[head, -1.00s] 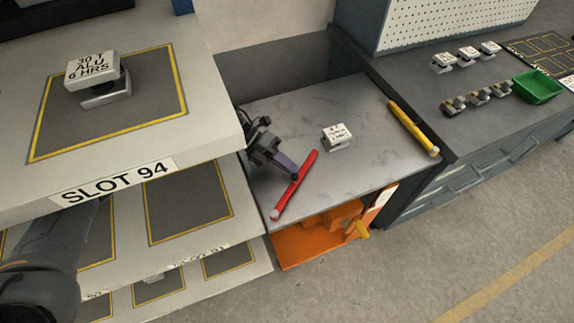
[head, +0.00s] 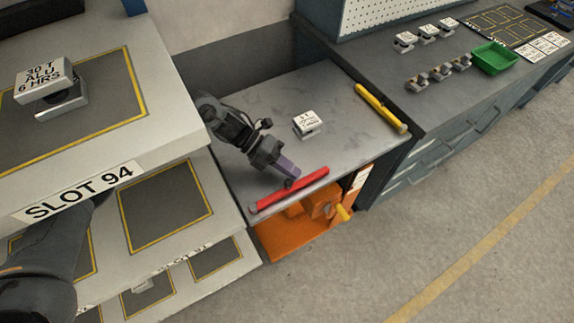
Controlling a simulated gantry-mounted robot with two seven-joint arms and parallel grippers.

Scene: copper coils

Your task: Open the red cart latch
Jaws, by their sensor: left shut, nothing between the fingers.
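The red latch (head: 285,192) is a red bar with a grey end, lying along the front edge of the cart's grey top (head: 345,140). My left gripper (head: 290,178) is shut and empty. Its fingertips are at the far side of the red bar, near the bar's middle; I cannot tell whether they touch it. A yellow bar (head: 381,108) lies at the right side of the cart top. My right gripper is not in view.
A white labelled block (head: 307,124) stands on the cart top behind the red bar. The shelf (head: 110,165) marked SLOT 94 rises close on the left. A workbench (head: 440,100) with a green bin (head: 494,57) stands at the right. The floor in front is clear.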

